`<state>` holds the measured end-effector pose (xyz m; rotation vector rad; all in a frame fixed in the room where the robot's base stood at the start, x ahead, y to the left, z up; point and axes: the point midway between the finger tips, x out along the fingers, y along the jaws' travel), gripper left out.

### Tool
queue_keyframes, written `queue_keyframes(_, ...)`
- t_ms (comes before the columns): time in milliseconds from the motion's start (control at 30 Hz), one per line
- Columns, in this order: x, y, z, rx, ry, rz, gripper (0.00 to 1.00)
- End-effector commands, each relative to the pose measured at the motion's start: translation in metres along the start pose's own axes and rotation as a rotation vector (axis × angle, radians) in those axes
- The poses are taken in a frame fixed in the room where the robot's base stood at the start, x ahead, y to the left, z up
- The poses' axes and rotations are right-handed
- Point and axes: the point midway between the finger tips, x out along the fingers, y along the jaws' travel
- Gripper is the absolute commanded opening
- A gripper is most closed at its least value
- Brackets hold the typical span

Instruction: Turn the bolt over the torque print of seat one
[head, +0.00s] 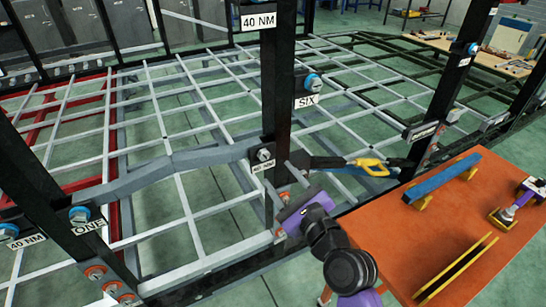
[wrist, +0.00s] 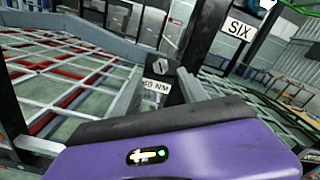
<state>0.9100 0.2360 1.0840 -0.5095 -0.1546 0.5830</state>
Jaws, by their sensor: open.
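A grey bar (head: 180,163) runs from that post to the middle post. A dark bolt head (head: 264,154) is on the middle post above a small print (head: 263,166); in the wrist view, this bolt (wrist: 160,66) is over a print (wrist: 156,87) ending in "0 NM", first digit unclear. My gripper (head: 288,185) is open and empty, below and right of that bolt. In the wrist view its fingers (wrist: 158,96) flank the print, apart from the bolt.
The middle post also carries a 40 NM plate (head: 258,22) and the SIX label (head: 306,101) with a blue-ringed bolt (head: 313,82). A yellow-handled tool (head: 368,165) is right of the post. An orange table (head: 470,235) at right holds a blue bar (head: 441,180).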

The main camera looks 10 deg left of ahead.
Motion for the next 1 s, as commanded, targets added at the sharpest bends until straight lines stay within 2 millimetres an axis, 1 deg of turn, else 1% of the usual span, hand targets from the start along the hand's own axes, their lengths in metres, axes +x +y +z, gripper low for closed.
queue_keyframes(133,0.015,-0.001,0.002,0.005,-0.002,0.0,0.49)
queue_keyframes(400,0.056,-0.001,0.002,0.002,-0.001,-0.002,0.49)
queue_keyframes(500,0.067,-0.001,0.001,0.002,-0.001,-0.001,0.49)
queue_keyframes(667,0.075,-0.001,0.001,0.002,-0.001,-0.002,0.49)
queue_keyframes(900,0.076,-0.001,0.001,0.002,-0.001,-0.003,0.49)
queue_keyframes(933,0.076,-0.001,0.001,0.002,-0.001,-0.003,0.47)
queue_keyframes(1000,0.076,-0.001,0.001,0.001,-0.001,-0.003,0.33)
